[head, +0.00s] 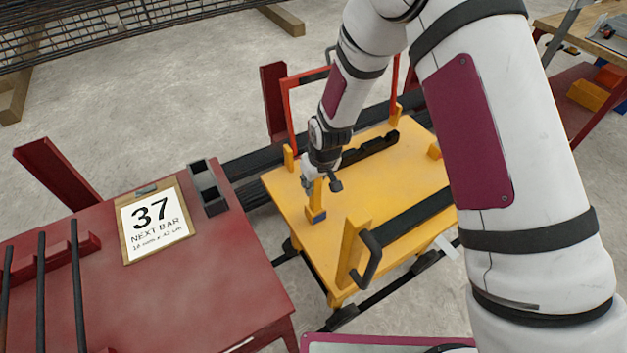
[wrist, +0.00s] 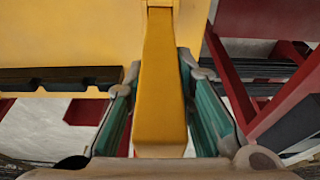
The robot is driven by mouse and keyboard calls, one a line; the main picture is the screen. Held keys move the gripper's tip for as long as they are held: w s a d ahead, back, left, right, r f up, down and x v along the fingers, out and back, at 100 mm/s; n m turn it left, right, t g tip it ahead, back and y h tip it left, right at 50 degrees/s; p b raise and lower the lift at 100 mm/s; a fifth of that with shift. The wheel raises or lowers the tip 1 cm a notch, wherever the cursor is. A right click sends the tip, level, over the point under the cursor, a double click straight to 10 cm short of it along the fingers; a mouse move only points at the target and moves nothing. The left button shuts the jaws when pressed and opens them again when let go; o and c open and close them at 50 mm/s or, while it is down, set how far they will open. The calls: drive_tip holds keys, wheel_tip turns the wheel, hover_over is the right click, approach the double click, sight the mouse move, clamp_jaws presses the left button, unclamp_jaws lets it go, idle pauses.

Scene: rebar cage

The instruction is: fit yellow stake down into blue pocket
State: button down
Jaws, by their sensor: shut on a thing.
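The yellow stake (head: 316,194) stands roughly upright at the left edge of the yellow cart top (head: 375,180). My gripper (head: 318,179) holds its upper part from above. The wrist view shows the yellow stake (wrist: 160,95) between the two teal-padded fingers of my gripper (wrist: 160,120), which is shut on it. The blue pocket (head: 316,216) shows directly below the stake in the head view. The stake's lower end appears to meet it, but I cannot tell how deep it sits. The pocket is hidden in the wrist view.
A yellow post (head: 350,252) and a black handle (head: 371,262) stand at the cart's near corner. A black notched rack (head: 370,148) lies across the top. A red table (head: 190,285) with a "37" sign (head: 153,222) is at left. Bare cart top lies right of the stake.

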drive_tip(key=shift+f, duration=0.4)
drive_tip(key=c, duration=1.3)
unclamp_jaws()
drive_tip(key=v, duration=1.2)
drive_tip(key=shift+r, duration=0.1)
